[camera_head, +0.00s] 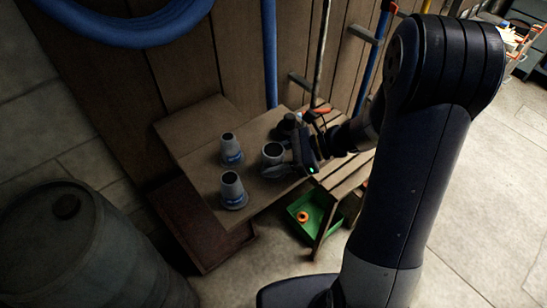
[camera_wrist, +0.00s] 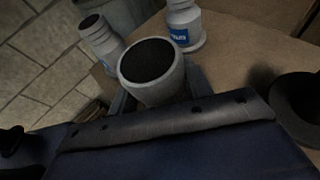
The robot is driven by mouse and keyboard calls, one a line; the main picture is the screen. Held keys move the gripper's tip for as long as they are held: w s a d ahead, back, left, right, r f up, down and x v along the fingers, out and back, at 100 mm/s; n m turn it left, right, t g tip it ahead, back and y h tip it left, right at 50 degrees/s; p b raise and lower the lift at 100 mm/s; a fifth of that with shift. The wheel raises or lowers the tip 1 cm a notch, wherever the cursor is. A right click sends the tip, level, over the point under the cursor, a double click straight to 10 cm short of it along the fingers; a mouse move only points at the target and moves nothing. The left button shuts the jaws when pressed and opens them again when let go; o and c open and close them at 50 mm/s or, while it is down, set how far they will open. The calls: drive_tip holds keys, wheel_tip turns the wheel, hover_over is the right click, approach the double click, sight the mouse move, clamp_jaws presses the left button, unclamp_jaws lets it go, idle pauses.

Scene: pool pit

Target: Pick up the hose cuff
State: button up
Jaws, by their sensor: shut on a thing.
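A grey hose cuff (camera_head: 270,162) with a wide dark opening is held by my gripper (camera_head: 287,160) over the wooden bench top. In the wrist view the cuff (camera_wrist: 150,88) sits between the two fingers (camera_wrist: 160,98), its opening towards the camera. My gripper is shut on it. Its lower part is hidden, so I cannot tell whether it touches the bench. Two similar grey pieces with blue labels stand upright to its left, one at the back (camera_head: 231,153) and one nearer the front (camera_head: 233,191).
A black round object (camera_wrist: 296,110) is close on the right in the wrist view. The wooden bench (camera_head: 265,195) stands against a plank wall. A green tray (camera_head: 318,228) with an orange ring lies below. A grey barrel (camera_head: 80,250) is at the left front.

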drive_tip(key=c, duration=0.4)
drive_tip(key=shift+o, duration=0.2)
wheel_tip(320, 180, up, 10)
drive_tip(key=shift+r, duration=0.1)
idle(0.5)
